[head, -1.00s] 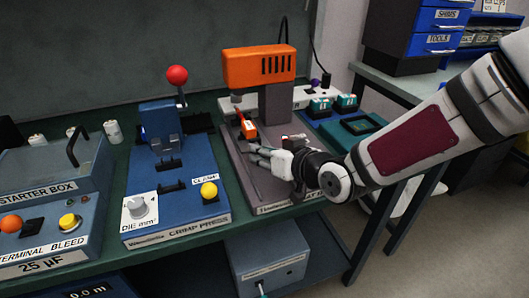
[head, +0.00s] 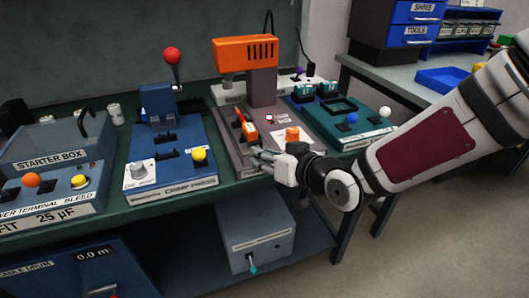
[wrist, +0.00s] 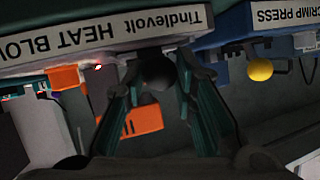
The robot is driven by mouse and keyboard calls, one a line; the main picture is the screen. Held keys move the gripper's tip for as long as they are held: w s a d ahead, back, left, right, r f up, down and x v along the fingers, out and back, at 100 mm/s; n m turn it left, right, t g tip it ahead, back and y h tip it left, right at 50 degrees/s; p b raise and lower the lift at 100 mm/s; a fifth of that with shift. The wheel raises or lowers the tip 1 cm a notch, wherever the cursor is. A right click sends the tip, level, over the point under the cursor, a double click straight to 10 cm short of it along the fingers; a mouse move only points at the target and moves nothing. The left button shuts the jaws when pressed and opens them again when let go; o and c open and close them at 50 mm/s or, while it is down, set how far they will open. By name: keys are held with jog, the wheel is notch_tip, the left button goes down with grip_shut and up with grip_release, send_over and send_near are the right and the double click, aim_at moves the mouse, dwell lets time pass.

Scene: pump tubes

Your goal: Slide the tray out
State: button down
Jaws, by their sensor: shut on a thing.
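The heat blower has an orange head (head: 247,55) on a grey column, over a grey base at the middle of the bench. An orange piece with a dark band (head: 249,131) lies on its dark sliding tray, forward of the nozzle. My gripper (head: 268,162) is at the front edge of the base. In the wrist view its two fingers (wrist: 160,95) are closed around a dark round knob (wrist: 157,70) at the tray's front, below the HEAT BLOWER label (wrist: 105,35). The fingers hide the knob in the head view, and the tray is hard to make out there.
The blue crimp press (head: 172,155) stands to the left, with the starter box (head: 60,150) beyond it. A teal device (head: 340,120) stands to the right. A grey box (head: 258,240) sits on the lower shelf. Space in front of the bench is clear.

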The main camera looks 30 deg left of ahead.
jog(key=c, duration=1.3)
grip_release()
jog(key=shift+d, duration=0.1)
jog(key=v, duration=1.1)
jog(key=shift+d+r, duration=0.25)
jog(key=shift+s, duration=0.15)
jog(key=shift+d, duration=0.1)
